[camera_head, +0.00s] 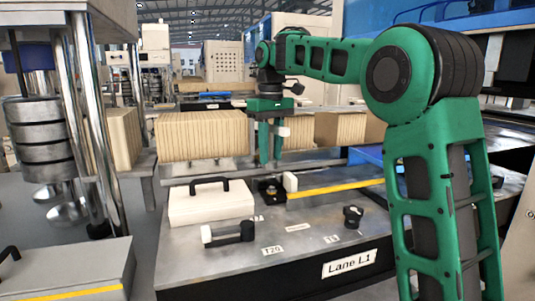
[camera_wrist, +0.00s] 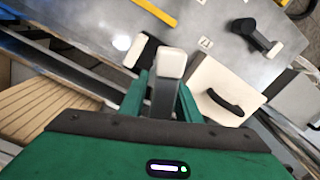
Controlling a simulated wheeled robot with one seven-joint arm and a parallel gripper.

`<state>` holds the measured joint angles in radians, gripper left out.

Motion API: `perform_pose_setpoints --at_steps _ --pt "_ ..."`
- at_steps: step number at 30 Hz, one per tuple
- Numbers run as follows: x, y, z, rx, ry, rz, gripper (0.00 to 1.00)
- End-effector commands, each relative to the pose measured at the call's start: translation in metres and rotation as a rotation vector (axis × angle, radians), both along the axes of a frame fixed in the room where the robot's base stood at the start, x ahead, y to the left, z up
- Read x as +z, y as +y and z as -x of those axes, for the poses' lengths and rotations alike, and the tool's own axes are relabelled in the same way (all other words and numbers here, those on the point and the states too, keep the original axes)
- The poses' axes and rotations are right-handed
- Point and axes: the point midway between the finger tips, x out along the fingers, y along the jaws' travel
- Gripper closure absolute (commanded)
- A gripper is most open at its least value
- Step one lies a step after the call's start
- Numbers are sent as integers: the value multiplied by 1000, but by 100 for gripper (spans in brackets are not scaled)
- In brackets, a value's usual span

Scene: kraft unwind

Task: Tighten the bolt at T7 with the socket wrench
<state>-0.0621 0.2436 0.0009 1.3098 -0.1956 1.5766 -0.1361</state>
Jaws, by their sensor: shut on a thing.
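My gripper (camera_head: 271,150) hangs above the lane table, fingers pointing down. It is shut on a grey bar with a white end block (camera_wrist: 165,95), which looks like the socket wrench; the white end also shows beside the fingers in the head view (camera_head: 283,131). In the wrist view my gripper (camera_wrist: 167,92) has the bar between its green fingers. Below it on the table is a black fixture (camera_head: 270,191) beside a small white block (camera_head: 290,181). I cannot make out a T7 label or its bolt; the readable label (camera_head: 271,251) says T20.
A white box with a black handle (camera_head: 210,205) stands on the table at left. A black-and-white tool-like piece (camera_head: 228,233) lies in front of it. A black knob (camera_head: 352,216) stands at right. A yellow strip (camera_head: 335,187) runs across the table. Cardboard stacks (camera_head: 203,135) stand behind.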

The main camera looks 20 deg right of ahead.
Motion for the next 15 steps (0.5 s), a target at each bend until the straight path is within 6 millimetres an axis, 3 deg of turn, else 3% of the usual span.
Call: perform_pose_setpoints --at_steps 15 --pt "-12 -4 1 -4 0 0 92"
